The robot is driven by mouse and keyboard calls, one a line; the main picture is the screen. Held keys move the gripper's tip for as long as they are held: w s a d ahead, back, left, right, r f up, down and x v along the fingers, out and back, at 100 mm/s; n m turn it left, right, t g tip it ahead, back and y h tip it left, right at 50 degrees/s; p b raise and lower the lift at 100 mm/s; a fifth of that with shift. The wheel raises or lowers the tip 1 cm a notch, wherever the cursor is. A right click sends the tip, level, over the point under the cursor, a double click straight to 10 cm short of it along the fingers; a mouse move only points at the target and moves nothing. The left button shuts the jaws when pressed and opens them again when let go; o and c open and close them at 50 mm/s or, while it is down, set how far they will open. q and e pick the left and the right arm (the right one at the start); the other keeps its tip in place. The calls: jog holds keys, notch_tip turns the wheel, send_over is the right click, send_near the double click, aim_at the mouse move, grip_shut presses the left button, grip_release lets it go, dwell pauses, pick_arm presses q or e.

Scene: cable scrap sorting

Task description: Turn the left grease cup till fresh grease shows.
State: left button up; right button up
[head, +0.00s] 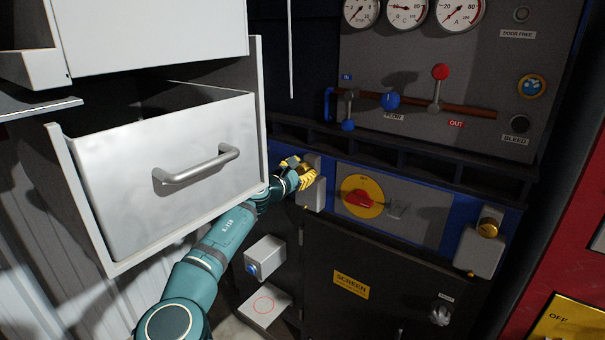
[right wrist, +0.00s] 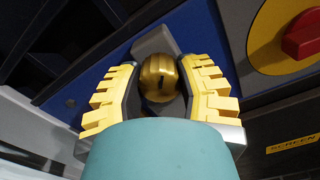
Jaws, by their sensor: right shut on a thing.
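The left grease cup (right wrist: 160,78) is a round brass cap with a dark mark on its face, between the yellow-padded fingers of my right gripper (right wrist: 163,90) in the right wrist view. In the head view my right gripper (head: 302,174) is shut on this cup, in front of its grey block (head: 315,192). The fingers hide most of the cup there. No grease can be made out around it. My left gripper is not in view.
An open white drawer (head: 150,175) juts out close left of my right arm. A red switch on a yellow disc (head: 375,188) sits right of the held cup. Another brass cup (head: 489,227) is farther right. A grey box with a blue knob (head: 265,257) sits below.

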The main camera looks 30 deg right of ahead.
jog(key=shift+r+m+b, duration=0.1)
jog(key=shift+m+b, duration=0.9)
jog(key=shift+m, duration=1.2)
jog(key=o, duration=1.2)
jog(key=v, duration=1.2)
